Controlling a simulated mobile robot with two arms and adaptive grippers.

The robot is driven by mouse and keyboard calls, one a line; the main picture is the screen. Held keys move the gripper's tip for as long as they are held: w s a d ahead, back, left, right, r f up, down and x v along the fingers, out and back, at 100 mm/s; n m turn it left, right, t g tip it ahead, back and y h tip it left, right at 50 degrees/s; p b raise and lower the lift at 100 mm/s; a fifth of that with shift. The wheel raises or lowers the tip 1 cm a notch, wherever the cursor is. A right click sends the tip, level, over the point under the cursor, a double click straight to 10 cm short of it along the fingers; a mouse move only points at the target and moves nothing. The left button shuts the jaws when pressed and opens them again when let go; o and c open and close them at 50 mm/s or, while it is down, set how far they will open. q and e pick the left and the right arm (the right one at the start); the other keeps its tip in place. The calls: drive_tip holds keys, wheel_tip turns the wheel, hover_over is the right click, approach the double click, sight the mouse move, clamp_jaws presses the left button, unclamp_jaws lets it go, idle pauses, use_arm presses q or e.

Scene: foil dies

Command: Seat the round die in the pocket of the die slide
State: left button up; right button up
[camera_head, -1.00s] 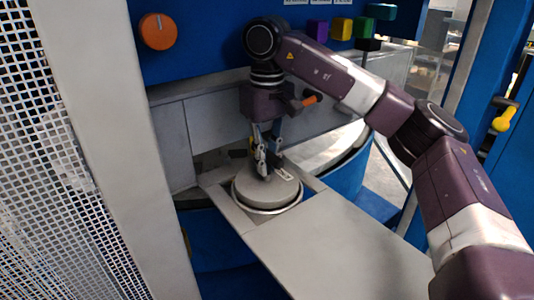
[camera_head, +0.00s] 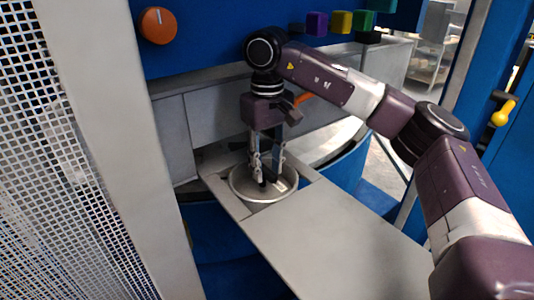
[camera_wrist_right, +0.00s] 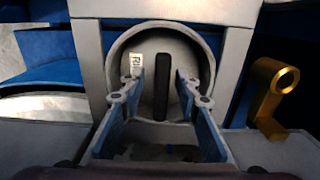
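The round die (camera_head: 278,187) is a grey disc with a dark bar handle and a small white label. It lies down inside the round pocket (camera_head: 241,196) of the grey die slide (camera_head: 330,235), below the rim. In the right wrist view the die (camera_wrist_right: 182,60) shows inside the pocket wall, its black bar upright in the picture. My right gripper (camera_head: 268,170) is over the die with its fingers spread. In the wrist view the fingers (camera_wrist_right: 160,82) stand on either side of the bar, with gaps. My left gripper is out of view.
A grey wall (camera_head: 215,117) stands behind the pocket. A perforated guard (camera_head: 60,170) is at the left. An orange knob (camera_head: 158,25) and coloured blocks are on the blue panel. A brass-coloured part (camera_wrist_right: 272,95) stands right of the pocket in the wrist view.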

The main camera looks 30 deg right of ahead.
wheel_tip(320, 180, up, 12)
idle(0.5)
drive_tip(key=shift+a+f, duration=0.1)
drive_tip(key=shift+f, duration=0.05)
